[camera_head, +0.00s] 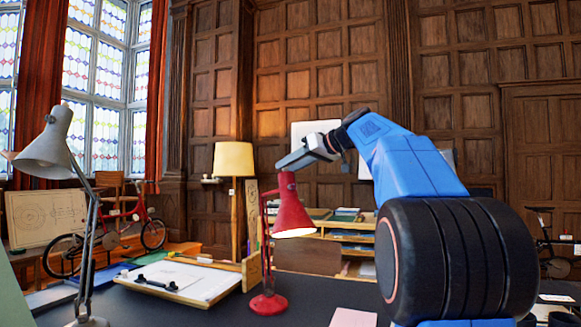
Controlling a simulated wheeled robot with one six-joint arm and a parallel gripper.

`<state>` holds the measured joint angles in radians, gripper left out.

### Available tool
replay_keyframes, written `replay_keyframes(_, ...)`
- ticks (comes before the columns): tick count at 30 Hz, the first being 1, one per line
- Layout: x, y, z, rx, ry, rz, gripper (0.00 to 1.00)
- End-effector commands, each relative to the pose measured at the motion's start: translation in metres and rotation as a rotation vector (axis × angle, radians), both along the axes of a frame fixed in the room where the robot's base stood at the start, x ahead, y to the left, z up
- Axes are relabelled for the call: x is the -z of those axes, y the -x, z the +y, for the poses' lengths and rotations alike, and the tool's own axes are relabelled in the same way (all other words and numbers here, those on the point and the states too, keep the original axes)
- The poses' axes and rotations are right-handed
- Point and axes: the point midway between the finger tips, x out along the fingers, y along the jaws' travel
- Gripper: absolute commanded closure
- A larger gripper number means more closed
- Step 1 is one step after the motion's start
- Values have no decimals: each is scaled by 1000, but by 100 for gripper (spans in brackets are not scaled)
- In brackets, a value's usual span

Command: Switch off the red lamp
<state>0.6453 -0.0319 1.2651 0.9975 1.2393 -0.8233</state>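The red lamp (291,208) stands on a dark table, its round red base (268,303) near the middle. Its shade points down, and a bright glow shows at the shade's lower opening, so it looks lit. My gripper (284,164) reaches in from the right, with its tips right at the top of the red shade. I cannot tell whether it touches the shade or is just in front of or behind it. The gap between the fingers is not visible. The lamp's switch cannot be made out.
A grey desk lamp (49,152) stands at the left. A drawing board with white paper (187,281) lies on the dark table (318,290) left of the red lamp. A pink sheet (353,318) lies at the front. A floor lamp (234,160) and low shelves (353,234) are behind.

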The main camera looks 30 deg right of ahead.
Motion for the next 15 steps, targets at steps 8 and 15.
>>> replay_keyframes(8,1,-3,1,1,0,0,62)
replay_keyframes(15,1,-2,1,1,0,0,100)
